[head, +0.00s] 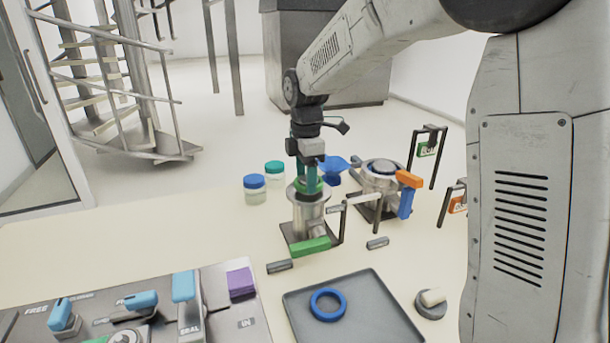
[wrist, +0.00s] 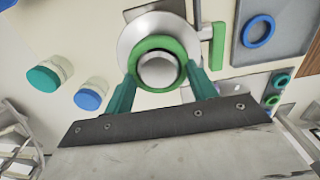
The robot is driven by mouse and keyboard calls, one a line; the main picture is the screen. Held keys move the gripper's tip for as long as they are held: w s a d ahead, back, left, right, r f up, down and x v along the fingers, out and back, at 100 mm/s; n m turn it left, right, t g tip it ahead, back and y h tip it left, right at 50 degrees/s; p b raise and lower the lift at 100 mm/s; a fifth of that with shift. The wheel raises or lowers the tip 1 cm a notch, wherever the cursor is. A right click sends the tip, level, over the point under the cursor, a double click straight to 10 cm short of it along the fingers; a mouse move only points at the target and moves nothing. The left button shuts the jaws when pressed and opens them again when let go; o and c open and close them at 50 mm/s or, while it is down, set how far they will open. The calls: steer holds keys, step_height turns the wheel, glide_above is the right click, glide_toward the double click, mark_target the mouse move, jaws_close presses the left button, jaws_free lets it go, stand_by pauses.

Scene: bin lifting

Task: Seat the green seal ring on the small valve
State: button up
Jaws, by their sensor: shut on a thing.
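The small valve (head: 308,216) is a steel cylinder with a green handle (head: 311,247), standing on a dark base plate on the table. My gripper (head: 308,186) points straight down over its top, with its teal fingers shut on the green seal ring (head: 300,184). In the wrist view the green seal ring (wrist: 188,52) encircles the valve's round steel centre (wrist: 160,71), with a finger on either side. The ring looks level and roughly centred. I cannot tell whether it rests fully on the valve, as the fingers partly hide the contact.
A larger valve (head: 381,184) with a blue and orange handle stands close right, beside a blue funnel (head: 335,170). Two jars (head: 255,189) stand left. A grey tray (head: 375,308) with a blue ring (head: 328,304) lies in front. A panel (head: 225,315) fills the front left.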

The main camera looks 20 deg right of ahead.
steer(key=shift+f, duration=0.5)
stand_by(0.3)
steer(key=o, duration=1.3)
steer(key=shift+r, duration=0.15)
steer(key=shift+r, duration=4.05)
